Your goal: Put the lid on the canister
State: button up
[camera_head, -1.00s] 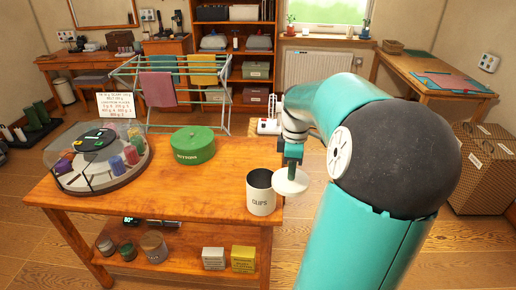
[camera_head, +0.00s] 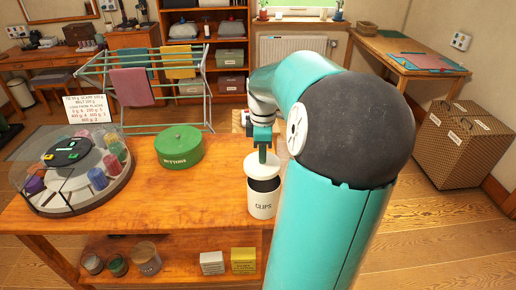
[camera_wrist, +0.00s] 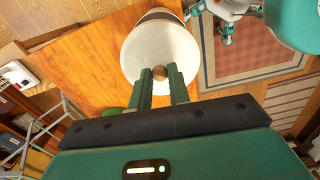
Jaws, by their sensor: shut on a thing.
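The white canister (camera_head: 262,205) marked "CLIPS" stands upright at the right end of the wooden table. My gripper (camera_wrist: 162,72) is shut on the round brown knob of the white lid (camera_wrist: 160,45). In the head view the lid (camera_head: 261,168) is held over the canister's mouth, with the dark opening showing below its front edge. It is not flat on the rim. In the wrist view the lid hides most of the canister; a dark curved edge shows beyond it.
A green tin (camera_head: 179,147) marked "BUTTONS" stands left of the canister. A round clear-covered carousel of coloured spools (camera_head: 97,178) and a written card (camera_head: 89,110) are further left. Jars and small boxes (camera_head: 212,262) sit on the lower shelf. The tabletop between tin and canister is clear.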

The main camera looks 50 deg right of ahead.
aim_at(264, 168)
jog(key=shift+s+d+f, duration=0.15)
jog(key=shift+s+f, duration=0.15)
jog(key=shift+f, duration=2.9)
jog(key=shift+f, duration=0.2)
jog(key=o, duration=1.3)
jog(key=shift+o, duration=0.2)
jog(key=shift+r, duration=3.5)
grip_shut()
